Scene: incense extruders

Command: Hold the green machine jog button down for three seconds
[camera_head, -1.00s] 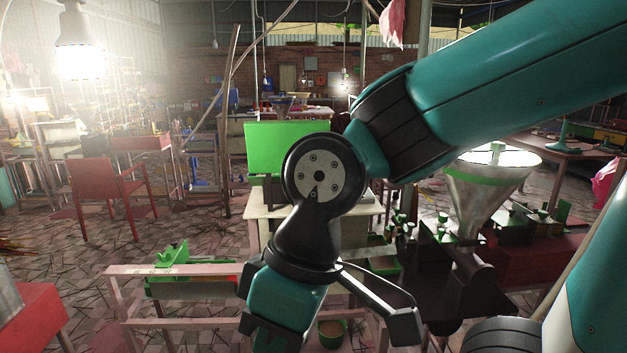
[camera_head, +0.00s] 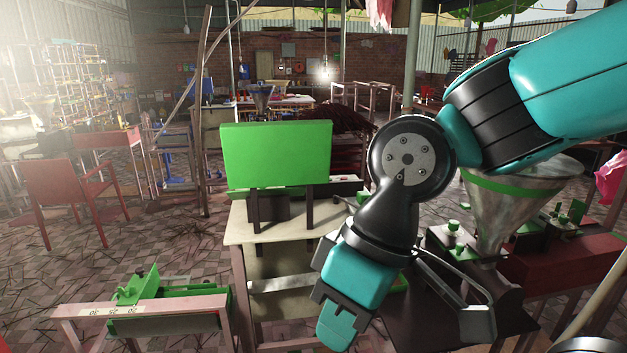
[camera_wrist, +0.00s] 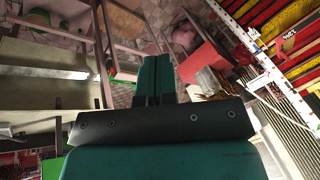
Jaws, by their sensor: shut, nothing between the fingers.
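I cannot pick out the jog button in either view. A large upright green panel (camera_head: 277,155) stands on a pale table in the middle of the head view. A dark machine with a metal hopper and green rim (camera_head: 517,190) stands at the right, with small green parts (camera_head: 455,240) beside the hopper. A low green machine (camera_head: 165,300) is at the lower left. My gripper (camera_head: 338,330) points down in front of the pale table, apart from the green panel. In the wrist view my gripper's teal fingers (camera_wrist: 156,62) are together and empty.
The pale table (camera_head: 290,228) stands just beyond my gripper. A pale pink frame (camera_head: 75,318) is at the lower left. A red chair (camera_head: 70,200) stands at the left on littered paving with open floor around it. A wooden pole (camera_head: 203,130) rises behind.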

